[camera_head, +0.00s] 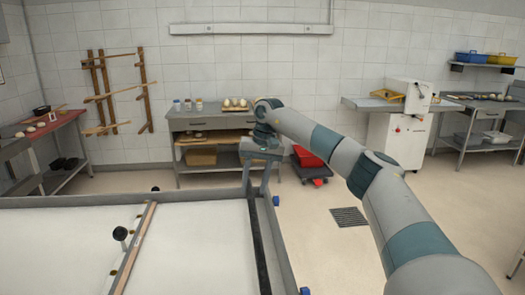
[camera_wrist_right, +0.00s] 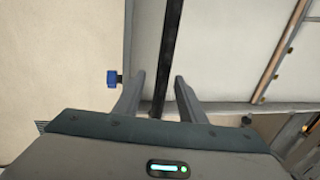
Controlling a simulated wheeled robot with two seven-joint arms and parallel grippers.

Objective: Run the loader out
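The loader (camera_head: 75,245) is a large flat bed with a white surface and grey side rails at the front left of the head view. A wooden bar (camera_head: 135,248) and a black knob (camera_head: 120,233) sit across it. A black strip (camera_head: 258,240) runs along its right side; it also shows in the wrist view (camera_wrist_right: 170,45). My right gripper (camera_head: 256,190) points down at the loader's far right corner; in the wrist view its fingers (camera_wrist_right: 158,95) are apart, with the black strip between them and gaps showing. I cannot tell its depth between them. My left gripper is out of view.
A workbench (camera_head: 215,125) stands against the back wall beyond my gripper, with a red crate (camera_head: 307,157) beside it. A white machine (camera_head: 398,130) stands at the back right. A floor drain (camera_head: 349,217) lies in open floor right of the loader.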

